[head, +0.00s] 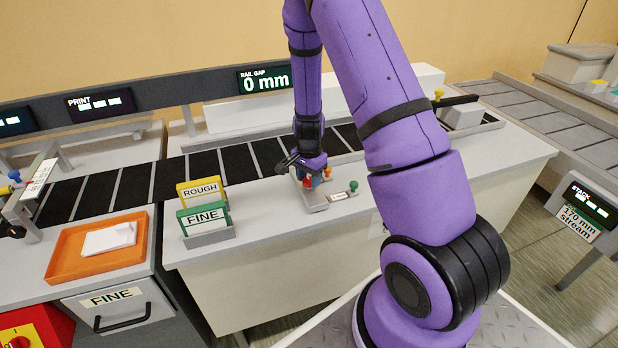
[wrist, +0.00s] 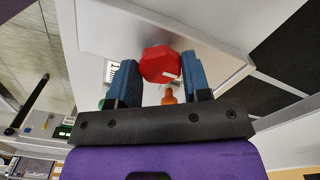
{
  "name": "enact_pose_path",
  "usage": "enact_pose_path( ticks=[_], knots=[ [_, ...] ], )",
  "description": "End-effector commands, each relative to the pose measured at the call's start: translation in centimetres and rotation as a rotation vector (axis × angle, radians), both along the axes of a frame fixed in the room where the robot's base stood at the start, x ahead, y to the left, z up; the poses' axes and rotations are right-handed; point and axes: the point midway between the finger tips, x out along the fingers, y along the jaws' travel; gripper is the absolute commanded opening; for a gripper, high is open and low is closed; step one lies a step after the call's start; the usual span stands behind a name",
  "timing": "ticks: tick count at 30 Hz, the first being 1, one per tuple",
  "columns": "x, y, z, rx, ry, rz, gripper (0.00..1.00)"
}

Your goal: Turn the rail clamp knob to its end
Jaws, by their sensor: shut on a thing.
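The rail clamp knob is a red faceted knob (wrist: 161,64) with a white mark, between the blue fingers of my gripper (wrist: 160,80) in the wrist view. In the head view my gripper (head: 311,180) points down at a small grey plate (head: 316,207) on the counter's front edge, and a bit of the red knob (head: 307,182) shows under it. My gripper is shut on the knob. The rail gap display (head: 265,79) reads 0 mm. My arm hides part of the counter to the right.
A green knob (head: 353,185) and an orange knob (head: 328,171) stand close to my gripper. ROUGH (head: 200,191) and FINE (head: 204,217) cards stand to the left. An orange tray (head: 62,262) with white paper lies further left. A dark conveyor (head: 205,164) runs behind.

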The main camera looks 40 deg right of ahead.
Motion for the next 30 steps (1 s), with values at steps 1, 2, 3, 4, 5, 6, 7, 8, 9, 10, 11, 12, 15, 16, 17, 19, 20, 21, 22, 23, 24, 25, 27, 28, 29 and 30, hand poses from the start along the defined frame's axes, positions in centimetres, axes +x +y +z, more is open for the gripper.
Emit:
enact_pose_path(
  ticks=[1, 2, 3, 4, 5, 6, 7, 8, 9, 10, 11, 12, 15, 16, 17, 19, 20, 21, 22, 23, 24, 25, 27, 28, 29, 30],
  knots=[
    [0.1, 0.0, 0.0, -0.001, -0.002, -0.003, 0.2],
    [0.1, 0.0, 0.0, -0.001, -0.003, -0.003, 0.2],
    [0.1, 0.0, 0.0, -0.001, -0.002, -0.003, 0.2],
    [0.1, 0.0, 0.0, -0.001, -0.002, -0.003, 0.2],
    [0.1, 0.0, 0.0, 0.0, -0.002, -0.003, 0.2],
    [0.1, 0.0, 0.0, 0.0, -0.002, -0.003, 0.2],
    [0.1, 0.0, 0.0, 0.0, -0.002, -0.003, 0.2],
    [0.1, 0.0, 0.0, 0.0, -0.002, -0.003, 0.2],
    [0.1, 0.0, 0.0, 0.0, -0.002, -0.003, 0.2],
    [0.1, 0.0, 0.0, 0.0, -0.002, -0.003, 0.46],
    [0.1, 0.0, 0.0, 0.0, -0.002, -0.003, 0.53],
    [0.1, 0.0, 0.0, 0.0, -0.002, -0.003, 0.62],
    [0.1, 0.0, 0.0, 0.0, -0.002, -0.002, 0.7],
    [0.1, 0.0, 0.0, -0.001, -0.001, -0.002, 0.7],
    [0.1, 0.0, 0.0, -0.001, -0.001, -0.002, 0.7],
    [0.0, 0.0, 0.0, 0.0, -0.001, -0.002, 0.7],
    [0.0, 0.0, 0.0, 0.0, -0.001, -0.002, 0.7],
    [0.0, 0.0, 0.1, 0.0, -0.001, -0.002, 0.7],
    [0.0, 0.0, 0.1, 0.0, -0.001, -0.001, 0.7],
    [0.0, 0.0, 0.2, 0.0, -0.001, -0.001, 0.7],
    [0.1, 0.0, 0.5, 0.0, -0.001, -0.001, 0.7],
    [0.1, 0.0, 0.7, 0.0, -0.001, -0.001, 0.7],
    [0.1, 0.0, 1.6, -0.001, -0.003, -0.001, 0.7],
    [0.1, 0.0, 2.1, -0.001, -0.004, -0.001, 0.7],
    [0.1, 0.0, 2.6, 0.0, -0.003, 0.0, 0.7],
    [0.1, 0.1, 3.3, 0.0, -0.005, 0.001, 0.7]
  ],
)
